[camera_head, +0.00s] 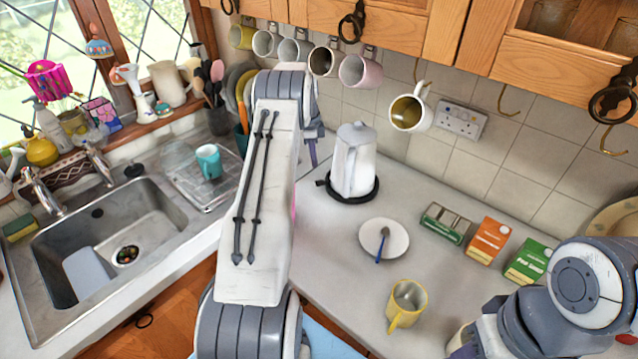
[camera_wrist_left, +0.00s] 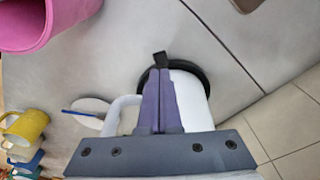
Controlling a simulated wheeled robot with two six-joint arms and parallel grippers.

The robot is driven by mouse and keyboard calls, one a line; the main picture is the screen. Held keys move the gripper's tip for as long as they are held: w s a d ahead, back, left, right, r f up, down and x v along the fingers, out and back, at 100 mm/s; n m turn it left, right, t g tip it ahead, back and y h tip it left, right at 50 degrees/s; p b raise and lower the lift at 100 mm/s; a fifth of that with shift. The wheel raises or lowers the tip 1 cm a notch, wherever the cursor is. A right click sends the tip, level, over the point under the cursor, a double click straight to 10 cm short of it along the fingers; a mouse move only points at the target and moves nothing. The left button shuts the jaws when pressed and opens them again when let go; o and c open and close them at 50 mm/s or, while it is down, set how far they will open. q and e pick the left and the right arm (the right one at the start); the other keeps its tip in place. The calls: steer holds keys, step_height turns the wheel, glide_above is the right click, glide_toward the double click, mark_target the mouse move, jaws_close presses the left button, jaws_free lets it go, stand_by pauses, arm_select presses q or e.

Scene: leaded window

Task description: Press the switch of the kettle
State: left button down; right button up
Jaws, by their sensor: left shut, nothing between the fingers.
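The white kettle (camera_head: 354,165) stands upright on its round black base (camera_head: 352,196) on the counter near the tiled wall. A small black tab, which looks like the switch (camera_wrist_left: 160,58), sticks out from the base; it also shows in the head view (camera_head: 322,183). My left gripper (camera_head: 313,158) is shut and empty at the kettle's left side, partly hidden by my arm. In the left wrist view its purple fingers (camera_wrist_left: 159,72) point at the tab, with the tips close to it. I cannot tell whether they touch. My right gripper is out of view.
A white plate with a spoon (camera_head: 384,240), a yellow mug (camera_head: 407,304) and several boxes (camera_head: 487,241) stand right of the kettle. Mugs hang above, including a white one (camera_head: 410,112). A pink container (camera_wrist_left: 22,22) is near the left gripper. The sink (camera_head: 110,250) is at left.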

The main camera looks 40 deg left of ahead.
mark_target(317, 183)
arm_select(q)
steer(key=shift+w+d+f+b, duration=0.15)
steer(key=shift+f+b, duration=0.8)
steer(key=shift+f, duration=0.75)
steer(key=shift+w+d+f+b, duration=0.1)
steer(key=shift+f+b, duration=0.8)
steer(key=shift+f, duration=0.75)
step_height(317, 183, down, 2)
steer(key=shift+f+b, duration=0.1)
steer(key=shift+b, duration=0.65)
steer(key=shift+r, duration=0.25)
steer(key=shift+s+a+r+p, duration=0.2)
steer(key=shift+s+a+r, duration=0.1)
steer(key=shift+s+a, duration=0.3)
steer(key=shift+s+a+r+p, duration=0.25)
steer(key=shift+s+a, duration=0.2)
steer(key=shift+a, duration=0.15)
